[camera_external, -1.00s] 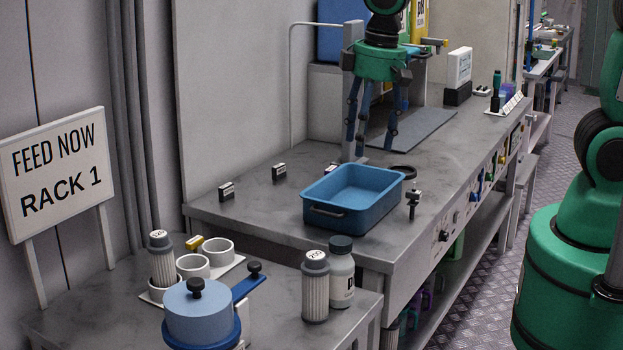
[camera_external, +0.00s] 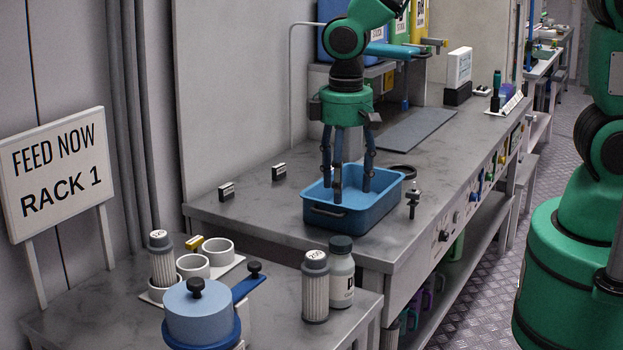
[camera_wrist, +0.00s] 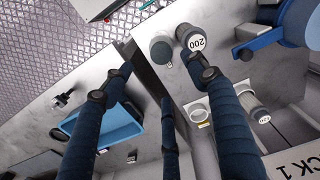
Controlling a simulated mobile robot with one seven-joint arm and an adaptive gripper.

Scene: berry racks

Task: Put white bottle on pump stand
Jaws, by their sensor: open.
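The white bottle (camera_external: 341,280) has a dark grey cap and stands upright on the near table, touching or close behind a ribbed grey jar. In the wrist view its dark cap (camera_wrist: 161,48) shows between the fingertips' directions, beside the jar marked 200. My gripper (camera_external: 352,188) is open and empty, pointing down; its fingers overlap the blue bin in the picture, and their height above it is unclear. Its spread fingers also show in the wrist view (camera_wrist: 160,72). I cannot tell for sure which item is the pump stand; a blue lidded pot with a lever (camera_external: 198,318) stands at the front.
The ribbed jar (camera_external: 315,290) stands right beside the bottle. The blue bin (camera_external: 365,216) sits on the long bench. A white tray with cups (camera_external: 228,266) and another ribbed jar (camera_external: 162,262) stand left of the bottle. A small black-topped post (camera_external: 413,200) is right of the bin.

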